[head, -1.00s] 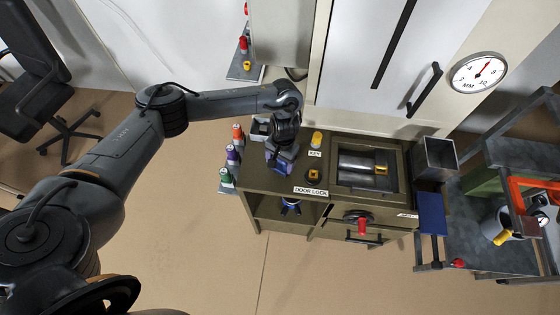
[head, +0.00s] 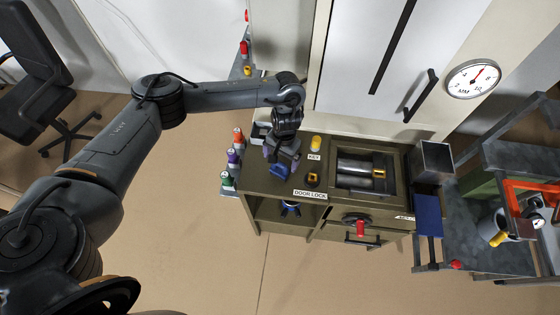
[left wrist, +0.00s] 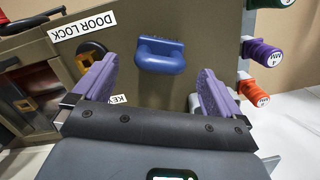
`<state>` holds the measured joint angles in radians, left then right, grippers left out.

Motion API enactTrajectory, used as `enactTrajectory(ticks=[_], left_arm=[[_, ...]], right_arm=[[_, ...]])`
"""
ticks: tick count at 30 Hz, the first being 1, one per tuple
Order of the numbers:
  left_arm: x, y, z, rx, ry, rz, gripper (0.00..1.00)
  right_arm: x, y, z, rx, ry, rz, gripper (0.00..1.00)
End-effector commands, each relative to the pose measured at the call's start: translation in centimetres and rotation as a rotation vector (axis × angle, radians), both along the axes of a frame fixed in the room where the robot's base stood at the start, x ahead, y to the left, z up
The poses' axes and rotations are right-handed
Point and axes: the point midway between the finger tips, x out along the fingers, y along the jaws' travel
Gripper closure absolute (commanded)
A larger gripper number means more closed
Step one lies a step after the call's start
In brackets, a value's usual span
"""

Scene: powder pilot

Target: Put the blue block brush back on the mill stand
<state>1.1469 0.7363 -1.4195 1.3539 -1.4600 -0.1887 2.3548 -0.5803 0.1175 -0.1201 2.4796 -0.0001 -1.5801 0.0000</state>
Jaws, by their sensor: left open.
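The blue block brush (head: 268,172) lies on the olive top of the mill stand (head: 256,187), near its front left corner. In the left wrist view the brush (left wrist: 160,54) shows its blue handle and sits beyond my fingertips, between their lines and touching neither. My left gripper (head: 283,151) is over the stand just behind the brush. Its two purple fingers are spread apart and empty, as the left wrist view shows (left wrist: 155,85). My right gripper is not in view.
A yellow knob (head: 316,141) by the KEY label and a dark DOOR LOCK switch (head: 313,179) stand right of the brush. The mill chamber (head: 362,172) and a grey bin (head: 433,158) are farther right.

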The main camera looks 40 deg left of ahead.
Motion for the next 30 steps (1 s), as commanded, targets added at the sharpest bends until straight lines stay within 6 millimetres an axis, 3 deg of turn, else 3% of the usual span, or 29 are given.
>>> enactTrajectory(ticks=[1,9,16,20,23,26,30], left_arm=[[0.2,0.1,1.5,0.002,-0.003,0.000,0.01],[0.7,0.2,5.7,0.001,-0.002,0.001,0.01],[0.9,0.1,7.2,0.000,-0.001,-0.001,0.01],[0.7,-1.4,6.5,-0.023,-0.013,-0.056,0.01],[0.3,-4.8,4.8,-0.076,-0.055,-0.176,0.01],[-0.7,-10.5,2.8,-0.165,-0.135,-0.354,0.01],[-2.9,-20.9,1.5,-0.328,-0.330,-0.610,0.01]], right_arm=[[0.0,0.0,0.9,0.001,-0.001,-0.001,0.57],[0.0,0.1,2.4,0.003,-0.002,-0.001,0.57],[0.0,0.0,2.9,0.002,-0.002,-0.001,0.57],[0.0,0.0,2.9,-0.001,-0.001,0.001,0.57],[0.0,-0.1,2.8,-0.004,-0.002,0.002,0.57],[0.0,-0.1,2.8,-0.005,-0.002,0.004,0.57],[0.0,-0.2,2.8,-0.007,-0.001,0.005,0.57]])
